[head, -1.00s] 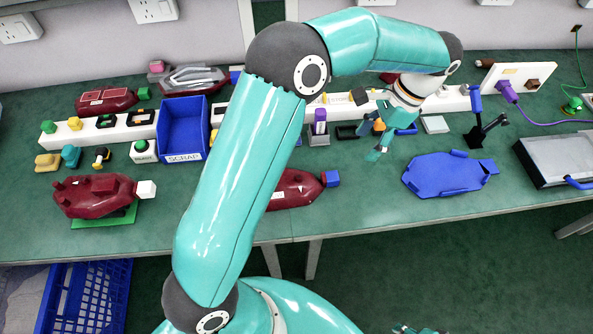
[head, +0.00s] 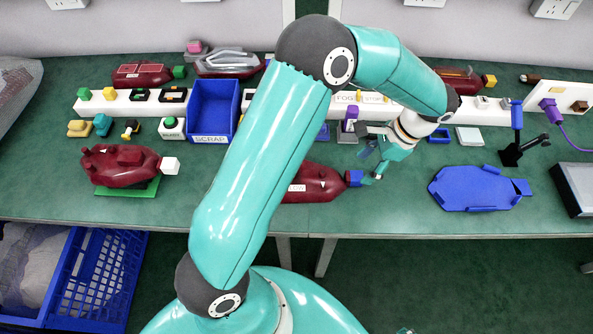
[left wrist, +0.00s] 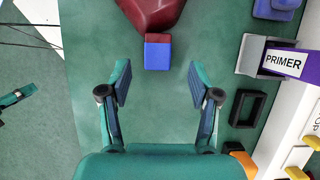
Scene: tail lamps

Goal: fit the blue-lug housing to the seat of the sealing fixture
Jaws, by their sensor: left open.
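The blue-lug housing (head: 318,184) is a dark red body lying on the table, partly hidden behind my left arm. Its blue lug (head: 355,178) points right. My left gripper (head: 372,176) is open and empty, just right of the lug. In the left wrist view the lug (left wrist: 158,54) lies just beyond the gap between the open fingers (left wrist: 158,82), apart from both. A blue, flat cradle (head: 478,190), seemingly the fixture's seat, lies empty to the right, with a black clamp-like stand (head: 520,150) behind it. A teal piece at the left wrist view's left edge may be my right gripper (left wrist: 15,97).
A red housing with a white lug (head: 125,165) sits on a green plate at left. A blue SCRAP bin (head: 213,108) stands behind it. The purple PRIMER item (left wrist: 284,62) and a black frame (left wrist: 248,108) are near the gripper's right. Table between lug and cradle is clear.

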